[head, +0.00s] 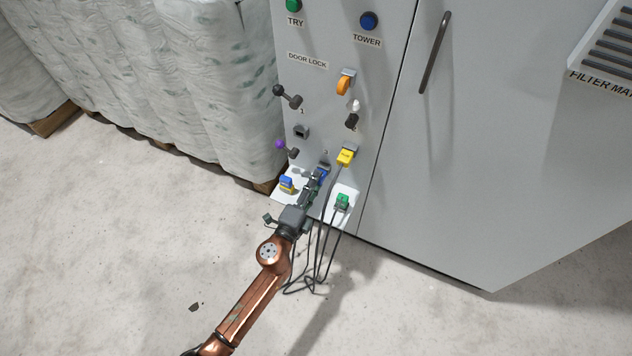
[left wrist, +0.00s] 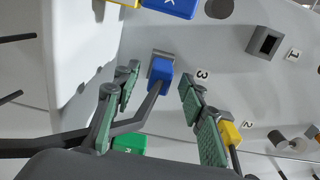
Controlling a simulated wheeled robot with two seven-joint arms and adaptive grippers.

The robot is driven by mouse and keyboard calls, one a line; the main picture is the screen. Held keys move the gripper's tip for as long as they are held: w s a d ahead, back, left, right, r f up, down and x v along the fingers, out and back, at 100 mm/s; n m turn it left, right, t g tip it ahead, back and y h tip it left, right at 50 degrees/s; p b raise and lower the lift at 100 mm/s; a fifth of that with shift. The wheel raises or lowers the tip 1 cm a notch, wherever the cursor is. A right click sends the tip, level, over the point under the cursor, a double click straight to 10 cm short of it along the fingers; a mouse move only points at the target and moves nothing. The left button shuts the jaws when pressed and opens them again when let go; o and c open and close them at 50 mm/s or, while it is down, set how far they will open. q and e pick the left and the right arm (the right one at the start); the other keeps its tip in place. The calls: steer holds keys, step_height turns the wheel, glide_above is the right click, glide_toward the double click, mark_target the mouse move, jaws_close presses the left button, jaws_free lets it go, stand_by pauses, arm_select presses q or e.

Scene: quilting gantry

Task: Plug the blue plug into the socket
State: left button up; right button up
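The blue plug (left wrist: 161,76) sits in the mouth of the grey socket (left wrist: 162,55) marked 3, its dark cable trailing back between my fingers. I cannot tell how deep it sits. In the head view the blue plug (head: 323,171) shows low on the cabinet front, partly hidden by my gripper. My left gripper (head: 314,182) is in front of it. In the left wrist view the fingers of the left gripper (left wrist: 160,82) are spread, one on each side of the plug and cable, with gaps visible. My right gripper is not in view.
A yellow plug (head: 346,157) sits in a neighbouring socket. A green plug (head: 342,202) stands on a white ledge at right, and a blue-and-yellow block (head: 287,184) at left. An empty socket (head: 301,131) and levers (head: 289,97) are above. Cables hang below.

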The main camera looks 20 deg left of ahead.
arm_select(q)
steer(key=s, duration=1.1)
steer(key=shift+s+a, duration=0.2)
